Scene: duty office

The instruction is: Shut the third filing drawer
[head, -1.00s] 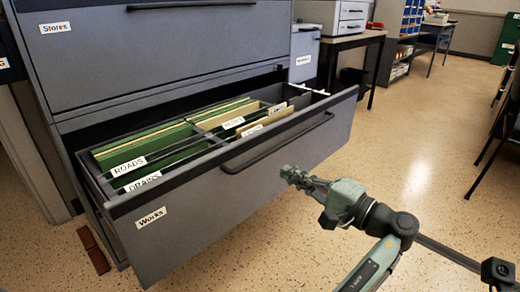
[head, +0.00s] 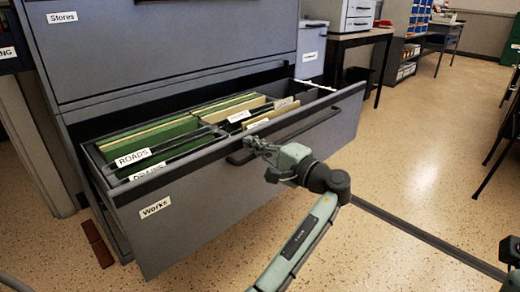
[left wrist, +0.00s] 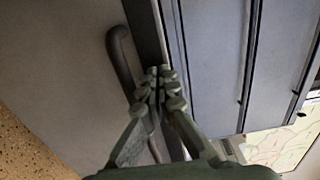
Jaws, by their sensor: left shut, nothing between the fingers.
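The open drawer, a grey one with a "Works" label (head: 200,207), sticks far out of the filing cabinet and holds green and buff folders. Its dark bar handle (head: 293,132) runs across the upper front. In the left wrist view the fingertips (left wrist: 160,82) show together beside the handle (left wrist: 122,62), over the drawer front (left wrist: 60,60). I cannot tell whether they touch it.
A shut drawer labelled "Stores" (head: 180,45) is above the open one. Speckled floor (head: 430,150) is clear at right.

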